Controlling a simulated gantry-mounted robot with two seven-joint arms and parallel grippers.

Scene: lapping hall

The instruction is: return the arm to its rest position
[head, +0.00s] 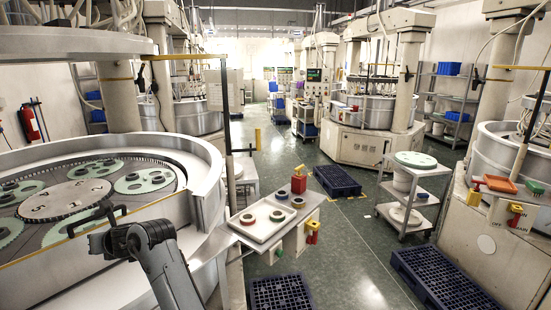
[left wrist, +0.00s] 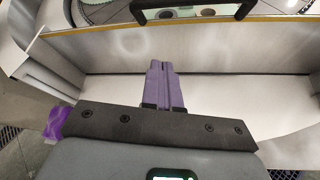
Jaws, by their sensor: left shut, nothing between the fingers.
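My left arm (head: 160,258) reaches in from the bottom of the head view, in front of the large round lapping machine (head: 205,170) at the left. Its gripper end (head: 98,220) shows dark against the machine's rim, and its fingertips are hard to make out there. In the left wrist view the two purple fingers of my left gripper (left wrist: 158,68) lie together with nothing between them. They point toward the machine's pale outer wall (left wrist: 230,55); I cannot tell the exact gap. My right gripper is in neither view.
Green carriers (head: 145,181) lie on the machine's plate. A side table (head: 262,238) with a white tray, rings and a red bottle stands right of the machine. Blue pallets (head: 337,180) and a wheeled cart (head: 412,185) stand on the floor; the aisle between is clear.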

